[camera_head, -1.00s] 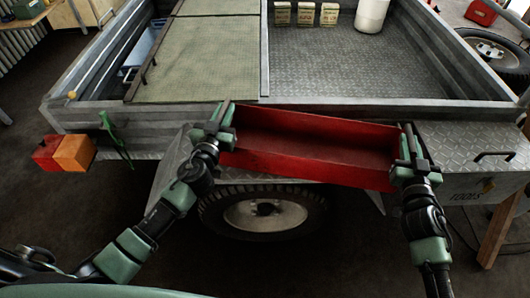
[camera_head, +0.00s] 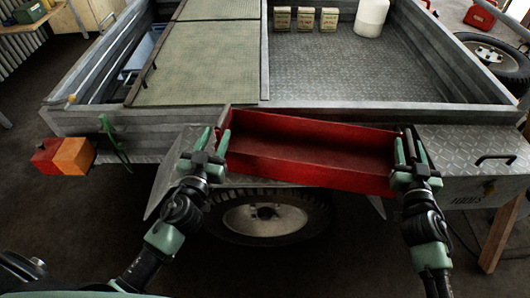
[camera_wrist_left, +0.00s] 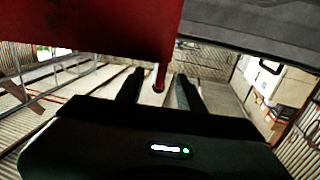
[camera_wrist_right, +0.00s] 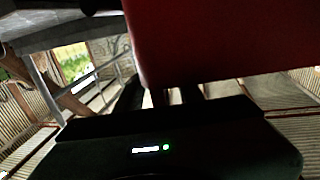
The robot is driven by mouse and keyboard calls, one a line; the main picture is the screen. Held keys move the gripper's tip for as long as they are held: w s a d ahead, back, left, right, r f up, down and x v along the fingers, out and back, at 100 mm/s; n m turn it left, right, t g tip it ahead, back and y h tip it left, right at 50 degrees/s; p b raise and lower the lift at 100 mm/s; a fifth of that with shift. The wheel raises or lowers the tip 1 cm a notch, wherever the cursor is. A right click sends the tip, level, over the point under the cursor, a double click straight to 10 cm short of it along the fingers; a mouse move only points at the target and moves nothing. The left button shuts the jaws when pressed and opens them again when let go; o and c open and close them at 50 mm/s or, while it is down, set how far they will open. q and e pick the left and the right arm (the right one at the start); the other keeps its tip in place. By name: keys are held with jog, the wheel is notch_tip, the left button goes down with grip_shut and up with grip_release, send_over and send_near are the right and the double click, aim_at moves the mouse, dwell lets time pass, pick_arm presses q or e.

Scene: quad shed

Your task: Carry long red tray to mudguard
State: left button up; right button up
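The long red tray (camera_head: 310,165) sits level above the wheel, on the mudguard (camera_head: 178,165), whose plate shows at its left and hides beneath it elsewhere. The tray looks empty and slightly angled, its right end nearer me. My left gripper (camera_head: 214,142) is open at the tray's left end, fingers apart. Red of the tray fills the upper left of the left wrist view (camera_wrist_left: 90,30). My right gripper (camera_head: 409,150) is open at the right end, its fingers close to the end wall. The tray also shows large in the right wrist view (camera_wrist_right: 220,40). Contact with the fingers is unclear.
The grey trailer bed (camera_head: 350,70) lies behind the tray, with several small boxes (camera_head: 304,18) and a white container (camera_head: 371,16). A metal tool box (camera_head: 475,165) stands right of the tray. The wheel (camera_head: 265,218) is below. An orange lamp (camera_head: 73,156) sits at left.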

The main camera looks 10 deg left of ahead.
pick_arm(q)
jog(key=s, duration=0.3)
jog(key=shift+s+d, duration=0.1)
jog(key=shift+s, duration=0.2)
pick_arm(e)
jog(key=shift+s, duration=0.2)
jog(key=s, duration=1.1)
jog(key=shift+s+d, duration=0.3)
jog(key=shift+s, duration=0.05)
